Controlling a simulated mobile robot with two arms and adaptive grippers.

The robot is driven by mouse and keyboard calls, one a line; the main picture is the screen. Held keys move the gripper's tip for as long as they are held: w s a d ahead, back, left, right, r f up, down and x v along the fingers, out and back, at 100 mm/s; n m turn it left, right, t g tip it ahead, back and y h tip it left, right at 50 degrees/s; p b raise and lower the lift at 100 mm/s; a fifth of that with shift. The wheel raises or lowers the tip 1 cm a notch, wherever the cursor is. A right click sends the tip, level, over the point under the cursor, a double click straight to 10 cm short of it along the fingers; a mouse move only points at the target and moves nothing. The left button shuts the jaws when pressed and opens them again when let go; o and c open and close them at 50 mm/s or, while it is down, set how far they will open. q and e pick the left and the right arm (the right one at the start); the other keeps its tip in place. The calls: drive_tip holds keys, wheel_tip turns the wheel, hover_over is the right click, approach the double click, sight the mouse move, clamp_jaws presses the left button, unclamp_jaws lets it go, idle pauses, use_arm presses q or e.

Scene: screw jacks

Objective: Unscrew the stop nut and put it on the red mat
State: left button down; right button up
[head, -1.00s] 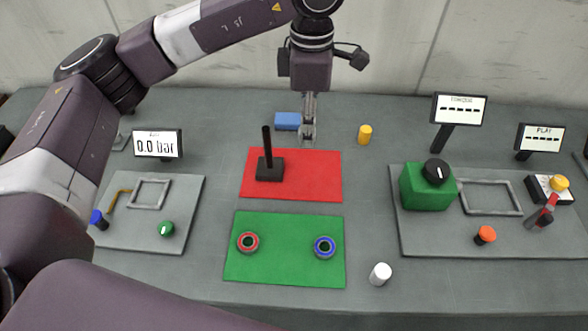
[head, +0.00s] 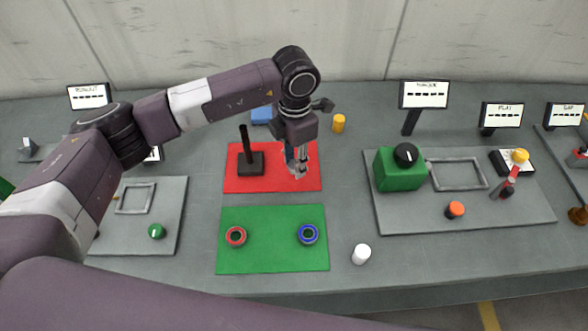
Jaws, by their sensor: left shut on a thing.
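The red mat (head: 235,184) lies mid-table, with a black upright post on a square black base (head: 250,163) on its left part. My left gripper (head: 297,170) points down over the right part of the mat. It is shut on a small greyish thing, seemingly the stop nut, mostly hidden by the fingers. I cannot tell whether that thing touches the mat. My right gripper is not in view.
A white cylinder (head: 361,254), yellow cylinder (head: 338,123) and blue block (head: 261,115) stand nearby. Right is a panel with a green box (head: 398,172).

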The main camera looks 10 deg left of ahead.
sight(295, 183)
use_arm(q)
drive_tip(key=shift+f, duration=0.95)
wheel_tip(295, 183, down, 4)
drive_tip(key=shift+f+p, duration=0.1)
drive_tip(key=shift+p, duration=0.7)
drive_tip(key=shift+f, duration=0.1)
drive_tip(key=shift+f, duration=0.1)
drive_tip(key=shift+f+b, duration=0.15)
drive_tip(key=shift+b, duration=0.15)
drive_tip(key=c, duration=1.5)
unclamp_jaws()
drive_tip(key=shift+r, duration=0.2)
